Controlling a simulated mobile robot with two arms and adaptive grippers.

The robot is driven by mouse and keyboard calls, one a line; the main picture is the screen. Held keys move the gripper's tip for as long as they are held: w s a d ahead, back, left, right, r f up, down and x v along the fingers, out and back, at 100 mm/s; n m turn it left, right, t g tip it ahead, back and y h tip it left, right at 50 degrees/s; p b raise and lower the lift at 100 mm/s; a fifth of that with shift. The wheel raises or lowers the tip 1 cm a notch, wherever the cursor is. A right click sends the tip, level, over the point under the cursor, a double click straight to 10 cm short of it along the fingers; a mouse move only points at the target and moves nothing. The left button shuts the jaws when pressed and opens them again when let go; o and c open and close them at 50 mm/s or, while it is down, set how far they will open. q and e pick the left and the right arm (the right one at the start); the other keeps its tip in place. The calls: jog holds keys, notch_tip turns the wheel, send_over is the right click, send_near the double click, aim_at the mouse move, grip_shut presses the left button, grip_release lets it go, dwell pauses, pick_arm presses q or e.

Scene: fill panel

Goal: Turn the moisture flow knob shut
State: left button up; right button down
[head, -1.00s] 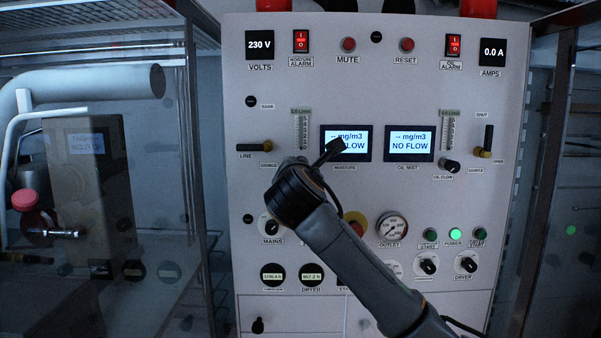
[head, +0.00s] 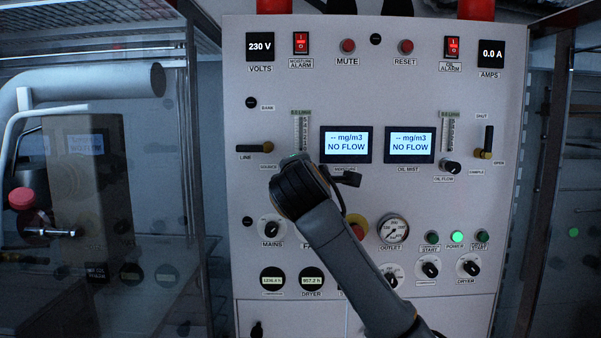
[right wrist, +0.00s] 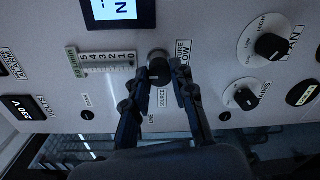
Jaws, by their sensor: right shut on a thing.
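The moisture flow knob (right wrist: 158,66) is a small black round knob on the grey panel, below the scale of its flow gauge (right wrist: 104,60). In the right wrist view my right gripper (right wrist: 161,82) has its two dark fingers on either side of the knob and is shut on it. In the head view my right wrist (head: 298,187) covers the knob and the fingertips. The moisture display (head: 347,144) reads "-- mg/m3 NO FLOW". My left gripper is not in view.
The oil flow knob (head: 450,167) and sample lever (head: 487,145) are to the right. The line lever (head: 258,148) is just left of my wrist. The mains knob (head: 270,227) and outlet gauge (head: 392,230) are below. A glass-sided cabinet stands at the left.

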jog(key=shift+m, duration=0.3)
jog(key=c, duration=1.1)
grip_release()
jog(key=s, duration=1.2)
jog(key=shift+r, duration=0.2)
